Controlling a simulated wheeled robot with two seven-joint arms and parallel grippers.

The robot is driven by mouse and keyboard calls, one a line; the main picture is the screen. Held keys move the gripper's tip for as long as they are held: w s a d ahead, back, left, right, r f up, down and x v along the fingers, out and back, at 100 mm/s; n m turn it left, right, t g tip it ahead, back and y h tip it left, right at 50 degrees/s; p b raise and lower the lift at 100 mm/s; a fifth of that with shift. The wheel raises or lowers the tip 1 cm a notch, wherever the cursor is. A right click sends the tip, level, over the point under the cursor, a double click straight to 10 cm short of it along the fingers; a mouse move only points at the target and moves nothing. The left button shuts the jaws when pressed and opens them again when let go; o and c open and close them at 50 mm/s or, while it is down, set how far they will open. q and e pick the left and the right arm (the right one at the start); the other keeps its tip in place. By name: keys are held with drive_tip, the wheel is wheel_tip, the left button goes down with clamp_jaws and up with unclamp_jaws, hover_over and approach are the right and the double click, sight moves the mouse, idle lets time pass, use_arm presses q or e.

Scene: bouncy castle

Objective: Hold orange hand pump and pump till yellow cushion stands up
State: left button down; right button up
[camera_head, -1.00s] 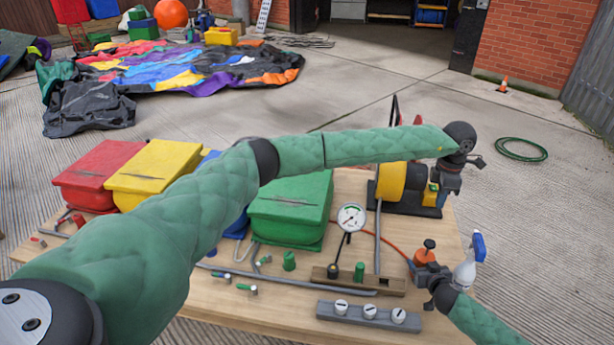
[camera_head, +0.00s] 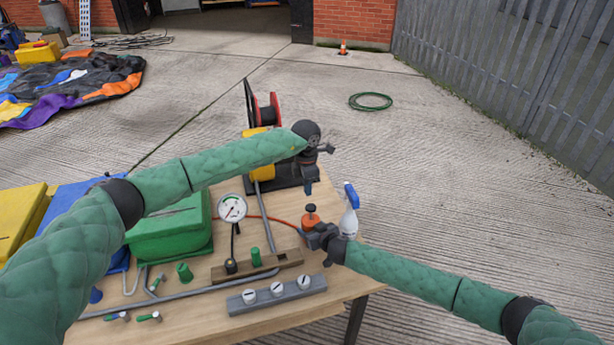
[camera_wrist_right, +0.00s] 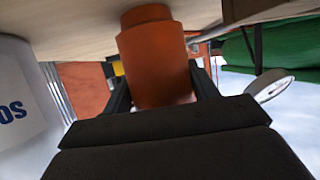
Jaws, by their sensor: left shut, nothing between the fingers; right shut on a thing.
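The orange hand pump (camera_head: 311,219) stands on the right part of the wooden table, with a black knob on top. My right gripper (camera_head: 316,231) is shut on its orange body. In the right wrist view the pump's orange cylinder (camera_wrist_right: 155,62) sits between the dark fingers. My left gripper (camera_head: 308,186) is shut and empty, above the table behind the pump and beside the yellow blower. The yellow cushion (camera_head: 20,213) is cut off at the left edge, partly behind my left arm, so its full shape is hidden.
A spray bottle (camera_head: 349,213) stands close right of the pump. A round gauge (camera_head: 232,207), a green cushion (camera_head: 165,240), a grey block with white dials (camera_head: 275,295) and the yellow blower (camera_head: 262,145) share the table (camera_head: 318,283). Open concrete lies beyond.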

sight(308, 205)
use_arm(q)
drive_tip(key=shift+f, duration=2.25)
drive_tip(key=shift+f, duration=0.15)
drive_tip(key=shift+s+f, duration=0.15)
drive_tip(key=shift+f, duration=1.85)
use_arm(e)
drive_tip(key=shift+a, duration=0.1)
use_arm(q)
wheel_tip(308, 205, up, 14)
drive_tip(key=shift+w+a+r, duration=0.15)
drive_tip(key=shift+w+r, duration=0.1)
drive_tip(key=shift+w, duration=0.05)
use_arm(e)
drive_tip(key=o, duration=1.4)
drive_tip(key=shift+c, duration=0.2)
